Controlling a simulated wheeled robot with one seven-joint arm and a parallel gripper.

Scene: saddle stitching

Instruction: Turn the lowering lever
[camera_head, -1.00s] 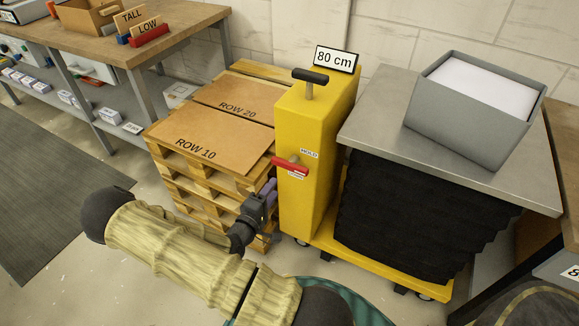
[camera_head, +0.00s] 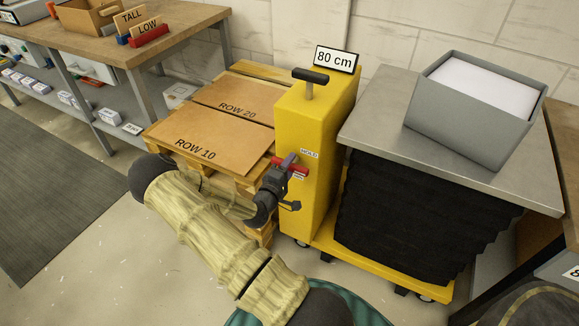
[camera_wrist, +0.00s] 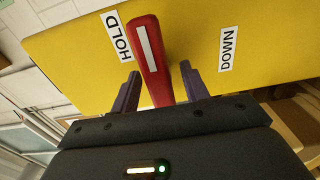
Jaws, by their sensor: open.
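The lowering lever is a red handle on the yellow column (camera_head: 315,195) of the lift table, seen in the head view (camera_head: 298,168). In the wrist view the red lever (camera_wrist: 150,60) has a white stripe and lies near the HOLD label (camera_wrist: 117,37), away from the DOWN label (camera_wrist: 227,49). My gripper (camera_wrist: 159,82) is open, with one finger on each side of the lever and gaps visible on both sides. In the head view my gripper (camera_head: 284,164) is at the lever and partly covers it.
An 80 cm sign (camera_head: 335,60) and a black T-handle (camera_head: 310,76) top the column. A grey box (camera_head: 465,135) with white sheets stands on the lift platform (camera_head: 385,130). Pallets with brown ROW boards (camera_head: 200,147) stand close on the left. A workbench (camera_head: 180,38) is behind.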

